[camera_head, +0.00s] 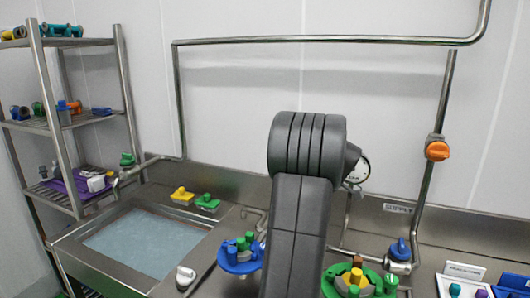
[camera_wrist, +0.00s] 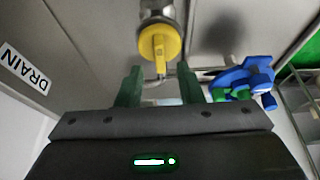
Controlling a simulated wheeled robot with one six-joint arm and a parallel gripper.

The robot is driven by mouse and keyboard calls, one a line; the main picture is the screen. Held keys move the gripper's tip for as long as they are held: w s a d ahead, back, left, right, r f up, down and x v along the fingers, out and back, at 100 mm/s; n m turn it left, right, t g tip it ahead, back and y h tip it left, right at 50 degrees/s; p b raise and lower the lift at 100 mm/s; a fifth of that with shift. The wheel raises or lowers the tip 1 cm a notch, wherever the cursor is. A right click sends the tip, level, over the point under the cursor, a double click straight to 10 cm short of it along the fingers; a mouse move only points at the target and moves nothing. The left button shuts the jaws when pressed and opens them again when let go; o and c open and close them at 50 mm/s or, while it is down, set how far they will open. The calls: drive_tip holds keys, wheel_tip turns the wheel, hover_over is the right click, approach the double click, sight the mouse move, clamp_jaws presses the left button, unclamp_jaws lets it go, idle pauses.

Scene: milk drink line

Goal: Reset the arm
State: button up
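In the wrist view, my gripper (camera_wrist: 161,84) shows two green fingers standing well apart, with nothing held between them. A yellow valve (camera_wrist: 160,40) on a metal pipe is just ahead of the fingertips. Its handle points down toward the gap between the fingers, and neither finger visibly touches it. In the head view, my dark grey arm stands bent in the middle of the picture. It hides my gripper and the yellow valve there.
A DRAIN label (camera_wrist: 25,69) is left in the wrist view. In the head view, a water-filled basin (camera_head: 70,246) and a shelf rack (camera_head: 129,105) stand left. An orange valve (camera_head: 437,149) and a blue valve (camera_head: 400,250) sit on the right pipe. A green round holder (camera_head: 331,282) is near my arm.

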drive_tip(key=x, duration=0.3)
drive_tip(key=shift+a+f, duration=0.2)
drive_tip(key=shift+f, duration=0.1)
drive_tip(key=m+t+p, duration=0.1)
drive_tip(key=m, duration=0.3)
drive_tip(key=shift+a+h, duration=0.1)
drive_tip(key=shift+h, duration=0.3)
drive_tip(key=m+t+h+p, duration=0.1)
drive_tip(key=m, duration=0.3)
drive_tip(key=shift+s+p, duration=0.1)
drive_tip(key=shift+p, duration=0.3)
